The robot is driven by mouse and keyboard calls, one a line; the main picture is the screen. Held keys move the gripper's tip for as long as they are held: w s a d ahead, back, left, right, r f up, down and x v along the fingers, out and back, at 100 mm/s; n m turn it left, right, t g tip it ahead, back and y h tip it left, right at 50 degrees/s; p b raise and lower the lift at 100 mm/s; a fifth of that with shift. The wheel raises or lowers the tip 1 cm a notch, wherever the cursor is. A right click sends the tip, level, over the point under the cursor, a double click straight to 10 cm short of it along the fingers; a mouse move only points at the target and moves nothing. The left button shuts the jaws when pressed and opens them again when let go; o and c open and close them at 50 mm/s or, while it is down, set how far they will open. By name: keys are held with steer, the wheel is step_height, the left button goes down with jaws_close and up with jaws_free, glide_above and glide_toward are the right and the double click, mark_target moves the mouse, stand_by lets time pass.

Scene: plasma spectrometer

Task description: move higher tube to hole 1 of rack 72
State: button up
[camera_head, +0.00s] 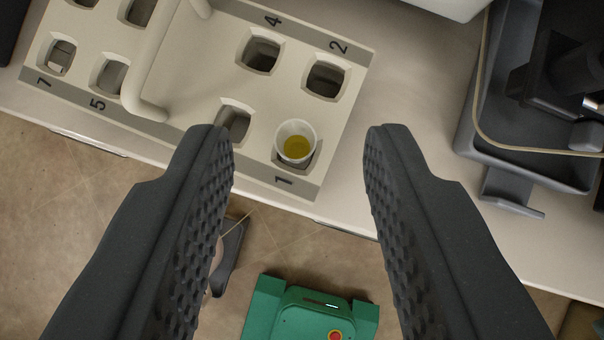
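A white tube (295,143) with yellow liquid stands in the hole marked 1 of the light grey rack (190,110). The rack's holes marked 2 (325,79) and 4 (261,53) are empty, as is the hole to the left of the tube (234,121). My gripper (297,140) is open, with one textured dark finger to each side of the tube in the picture. The fingers are apart from the tube and nothing is between the pads. The rack's number 72 does not show.
The rack has a raised handle (150,65) across it. It stands on a pale bench with its front edge below. A dark grey device with a pale hose (530,100) stands at right. My green base (310,308) shows below over the tan floor.

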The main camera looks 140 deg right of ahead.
steer(key=v, duration=0.6)
steer(key=shift+s+r, duration=0.1)
steer(key=shift+s, duration=0.05)
steer(key=s+d+r+t, duration=0.1)
steer(key=d+r, duration=0.2)
steer(key=r, duration=0.6)
steer(key=s+d+r+m+t, duration=0.1)
steer(key=d+r+t, duration=0.15)
steer(key=r, duration=0.65)
steer(key=s+d+r+t, duration=0.1)
steer(key=d+r, duration=0.2)
steer(key=r, duration=0.6)
steer(key=s+d+r+t, duration=0.1)
steer(key=s+d+r, duration=0.2)
steer(key=r, duration=0.3)
steer(key=s+d+r+m+t+h, duration=0.1)
steer(key=s+d+r, duration=0.2)
steer(key=s+r, duration=0.2)
steer(key=s+d+r+m+t+h, duration=0.1)
steer(key=s+d+r, duration=0.2)
steer(key=r, duration=0.5)
steer(key=shift+s+d+r+t, duration=0.3)
steer(key=shift+s+d+t, duration=0.05)
steer(key=shift+s, duration=0.5)
step_height(320, 180, down, 4)
steer(key=b, duration=0.4)
